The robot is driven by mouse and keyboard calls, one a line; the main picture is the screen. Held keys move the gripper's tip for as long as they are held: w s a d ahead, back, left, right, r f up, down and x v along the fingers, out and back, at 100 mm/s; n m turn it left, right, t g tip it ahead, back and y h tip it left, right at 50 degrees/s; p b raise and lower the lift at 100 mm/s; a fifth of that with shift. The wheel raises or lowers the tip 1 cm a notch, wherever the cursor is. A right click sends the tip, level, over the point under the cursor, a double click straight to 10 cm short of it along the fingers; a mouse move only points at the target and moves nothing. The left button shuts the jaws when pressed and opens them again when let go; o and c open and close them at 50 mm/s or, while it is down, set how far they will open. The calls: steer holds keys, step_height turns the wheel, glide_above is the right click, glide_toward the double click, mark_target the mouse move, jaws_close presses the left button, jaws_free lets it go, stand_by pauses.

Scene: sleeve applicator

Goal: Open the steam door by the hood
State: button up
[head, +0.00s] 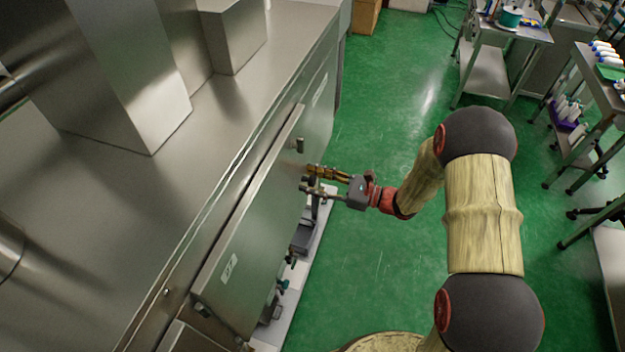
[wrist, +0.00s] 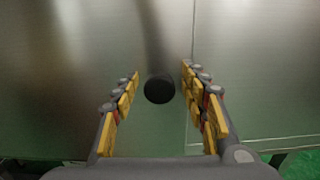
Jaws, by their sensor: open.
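The steam door seems to be the steel panel (head: 250,235) on the machine's right side, with a small white label. It looks closed against the machine. A dark round knob (wrist: 159,88) stands out from a steel face in the wrist view. My gripper (head: 309,178) is at the far part of this panel, with its fingers pointing at the steel. In the wrist view my gripper (wrist: 160,78) is open, with yellow-padded fingers left and right of the knob. Gaps show on both sides, and I see no grip on it.
The steel machine (head: 240,110) fills the left, with box-shaped ducts on top. Another small knob (head: 300,145) sits beyond my gripper. Valves and fittings (head: 283,270) are below the panel. Green floor (head: 385,265) is clear in the middle; carts (head: 487,75) stand at right.

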steer(key=shift+c, duration=0.3)
jaws_close()
stand_by(0.6)
